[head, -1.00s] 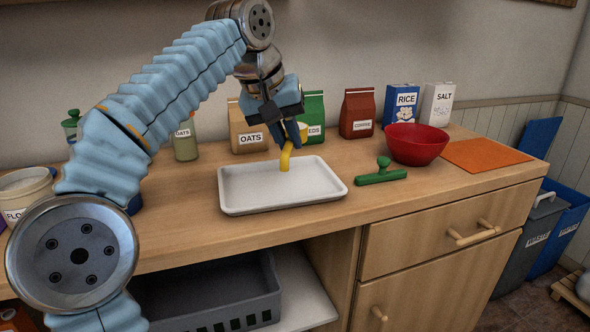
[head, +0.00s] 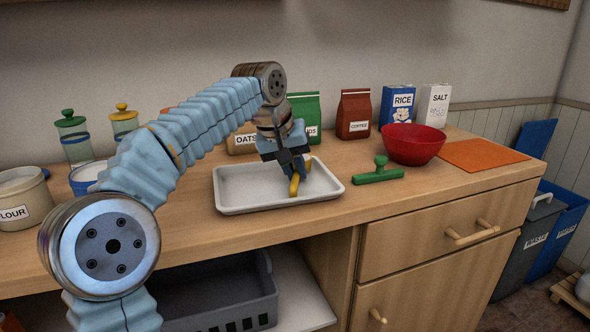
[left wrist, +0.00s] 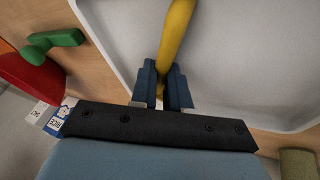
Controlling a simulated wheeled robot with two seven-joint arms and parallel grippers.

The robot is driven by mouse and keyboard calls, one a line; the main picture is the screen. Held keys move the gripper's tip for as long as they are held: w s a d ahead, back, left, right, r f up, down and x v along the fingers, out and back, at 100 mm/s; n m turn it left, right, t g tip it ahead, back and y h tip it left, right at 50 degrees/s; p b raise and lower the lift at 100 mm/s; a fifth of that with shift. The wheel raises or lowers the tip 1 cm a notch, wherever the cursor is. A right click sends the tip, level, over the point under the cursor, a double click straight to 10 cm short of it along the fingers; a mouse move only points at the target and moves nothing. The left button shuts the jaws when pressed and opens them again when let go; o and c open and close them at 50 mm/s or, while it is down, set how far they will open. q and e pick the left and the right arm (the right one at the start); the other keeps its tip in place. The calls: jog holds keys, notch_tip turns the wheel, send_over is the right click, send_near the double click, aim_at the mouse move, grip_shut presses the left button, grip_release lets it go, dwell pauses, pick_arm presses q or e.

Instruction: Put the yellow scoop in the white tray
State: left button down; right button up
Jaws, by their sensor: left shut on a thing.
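The yellow scoop (head: 294,186) is in my left gripper (head: 298,182), low over the right half of the white tray (head: 240,208). In the left wrist view the yellow handle (left wrist: 178,30) runs up between the blue fingers of the left gripper (left wrist: 168,95), which are shut on it, with the pale tray floor (left wrist: 245,65) behind. I cannot tell whether the scoop touches the tray floor. Part of the scoop is hidden by the fingers. My right gripper is not in view.
A green-handled tool (head: 378,174) lies just right of the tray, with a red bowl (head: 412,145) and an orange mat (head: 484,155) beyond. Bags and boxes stand behind, including the coffee bag (head: 354,114). Jars and a flour tub (head: 22,198) stand at left.

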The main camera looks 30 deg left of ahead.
pick_arm(q)
jog(key=shift+f, duration=0.25)
jog(key=c, duration=1.1)
grip_release()
jog(key=shift+f, duration=0.1)
jog(key=shift+s+f, duration=0.1)
jog(key=shift+r, duration=0.4)
jog(key=p+v, duration=0.3)
jog(key=v, duration=0.9)
jog(key=shift+r, duration=0.1)
